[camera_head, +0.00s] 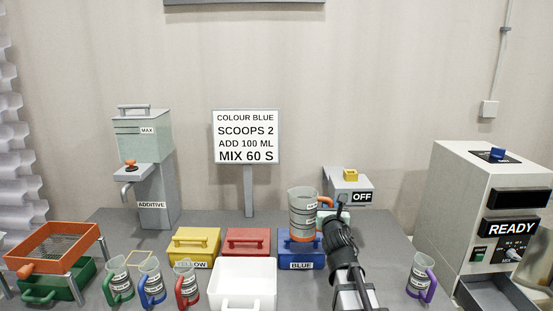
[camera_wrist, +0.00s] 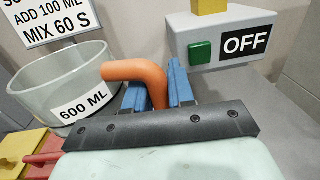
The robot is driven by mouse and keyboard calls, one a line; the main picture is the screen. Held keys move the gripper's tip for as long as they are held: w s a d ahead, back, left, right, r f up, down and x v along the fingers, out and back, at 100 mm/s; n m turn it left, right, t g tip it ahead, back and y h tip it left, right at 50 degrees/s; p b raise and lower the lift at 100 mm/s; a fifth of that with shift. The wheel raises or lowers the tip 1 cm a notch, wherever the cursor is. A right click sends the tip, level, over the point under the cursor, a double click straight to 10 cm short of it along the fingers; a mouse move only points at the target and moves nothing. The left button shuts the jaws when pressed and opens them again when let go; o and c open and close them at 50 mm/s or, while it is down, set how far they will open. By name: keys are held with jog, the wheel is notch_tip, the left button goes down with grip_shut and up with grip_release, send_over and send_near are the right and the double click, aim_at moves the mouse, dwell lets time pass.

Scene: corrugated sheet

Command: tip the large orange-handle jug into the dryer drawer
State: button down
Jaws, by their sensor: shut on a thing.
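The large orange-handle jug (camera_head: 302,208) is a clear, upright cup, seen in front of the machine marked OFF and above the blue box. My gripper (camera_head: 323,230) is shut on its orange handle. In the wrist view, the blue fingers of my gripper (camera_wrist: 157,92) sit on both sides of the handle, and the jug (camera_wrist: 45,85) shows a 600 ML label. What the jug holds is not clear. A grey drawer (camera_head: 495,293) stands open at the foot of the machine marked READY, at the lower right; the frame's edge cuts it off.
The machine marked OFF (camera_head: 348,190) stands behind my gripper. Yellow (camera_head: 194,246), red (camera_head: 246,242) and blue (camera_head: 301,252) boxes and a white tub (camera_head: 242,285) stand at the middle. A purple-handle jug (camera_head: 420,275) stands between my arm and the drawer.

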jog(key=shift+w+a+r+n+y, duration=0.1)
jog(key=shift+a+n+y, duration=0.1)
jog(key=shift+n+y, duration=0.15)
dwell(0.7)
jog(key=shift+r, duration=3)
jog(key=shift+f, duration=3)
jog(key=shift+r, duration=0.1)
jog(key=shift+r, duration=2.9)
jog(key=shift+y, duration=0.25)
jog(key=shift+f, duration=3)
